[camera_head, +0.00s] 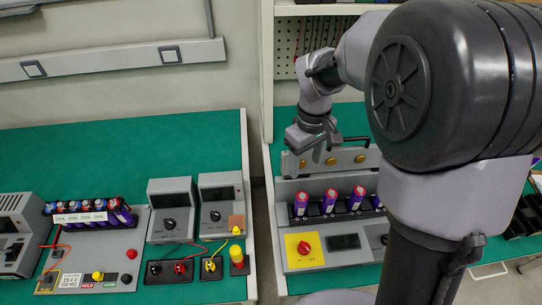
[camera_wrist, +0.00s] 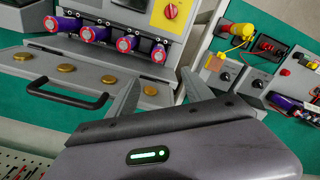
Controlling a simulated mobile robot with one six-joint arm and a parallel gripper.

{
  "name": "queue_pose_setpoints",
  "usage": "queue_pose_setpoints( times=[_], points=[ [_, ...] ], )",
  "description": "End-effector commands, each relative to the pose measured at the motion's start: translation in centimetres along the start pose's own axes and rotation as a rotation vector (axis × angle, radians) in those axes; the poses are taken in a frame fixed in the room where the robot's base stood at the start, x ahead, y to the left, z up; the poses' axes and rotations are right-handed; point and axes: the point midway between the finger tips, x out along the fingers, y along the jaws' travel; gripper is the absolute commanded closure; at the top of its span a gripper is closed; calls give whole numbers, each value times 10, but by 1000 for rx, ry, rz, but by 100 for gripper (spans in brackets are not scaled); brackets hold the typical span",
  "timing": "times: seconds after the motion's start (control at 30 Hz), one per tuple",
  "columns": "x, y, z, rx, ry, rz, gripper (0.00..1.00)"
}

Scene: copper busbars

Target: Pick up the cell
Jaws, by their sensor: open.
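In the wrist view the row runs along the top left, with the rightmost cell (camera_wrist: 158,51) nearest my gripper. My gripper (camera_wrist: 160,88) is open and empty, its two grey fingers apart in front of the device. In the head view my gripper (camera_head: 316,148) is above and behind the row, near the lid. More cells lie in a rack (camera_head: 85,217) on the left bench.
The device's open lid (camera_wrist: 140,82) carries brass discs and a black handle (camera_wrist: 62,95). A yellow panel with a red knob (camera_head: 304,248) is in front of the cells. Grey meters (camera_head: 172,212) stand on the left bench. A gap separates the benches.

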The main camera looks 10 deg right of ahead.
Motion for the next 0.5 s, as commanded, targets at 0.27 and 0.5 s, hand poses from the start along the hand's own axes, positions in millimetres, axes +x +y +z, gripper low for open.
queue_pose_setpoints(
  times=[0.27, 0.5],
  points=[
    [77, 0, 1, -5, -6, -2, 41],
    [122, 1, 1, -4, -4, -1, 41]
  ],
)
